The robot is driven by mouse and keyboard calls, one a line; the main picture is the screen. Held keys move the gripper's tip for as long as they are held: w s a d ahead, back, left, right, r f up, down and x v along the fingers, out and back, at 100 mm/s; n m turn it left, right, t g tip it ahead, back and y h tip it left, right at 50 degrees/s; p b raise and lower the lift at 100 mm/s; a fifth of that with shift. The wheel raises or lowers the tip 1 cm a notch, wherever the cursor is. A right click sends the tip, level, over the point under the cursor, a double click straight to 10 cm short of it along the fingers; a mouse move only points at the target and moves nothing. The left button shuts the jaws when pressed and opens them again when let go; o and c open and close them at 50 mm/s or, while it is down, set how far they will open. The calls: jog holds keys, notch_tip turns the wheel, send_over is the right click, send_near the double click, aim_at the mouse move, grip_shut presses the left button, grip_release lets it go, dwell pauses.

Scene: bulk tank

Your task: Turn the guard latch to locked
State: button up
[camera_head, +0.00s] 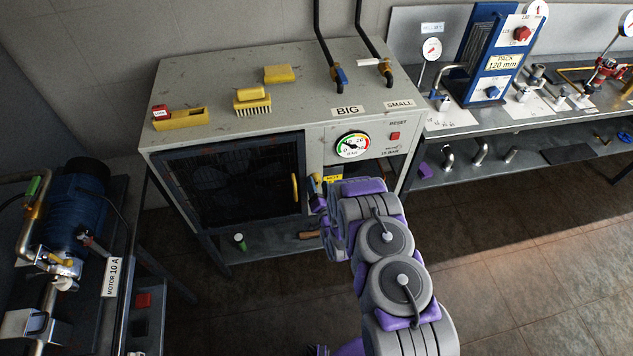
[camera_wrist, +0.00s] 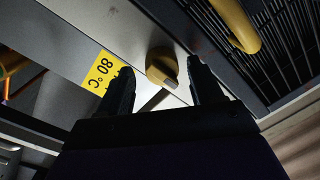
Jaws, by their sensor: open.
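The guard latch (camera_wrist: 162,66) is a small yellow-brass turn knob on the grey frame beside the guard door. In the wrist view it sits between the tips of my gripper (camera_wrist: 161,72). The two dark fingers are apart, one on each side of it; I cannot tell whether either touches it. In the head view the latch (camera_head: 316,178) is small, just right of the door's yellow handle (camera_head: 295,188), and my gripper (camera_head: 319,199) is right at it, partly hidden by my arm. The guard door (camera_head: 242,178) is a dark mesh panel and looks closed.
In the wrist view the yellow door handle (camera_wrist: 237,24) is close to the right finger, and a yellow 80 °C label (camera_wrist: 103,72) is at left. A gauge (camera_head: 352,146) and red reset button (camera_head: 395,136) sit above my arm. A motor (camera_head: 77,212) stands at left.

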jog(key=shift+a, duration=0.15)
jog(key=c, duration=1.1)
jog(key=shift+o, duration=0.2)
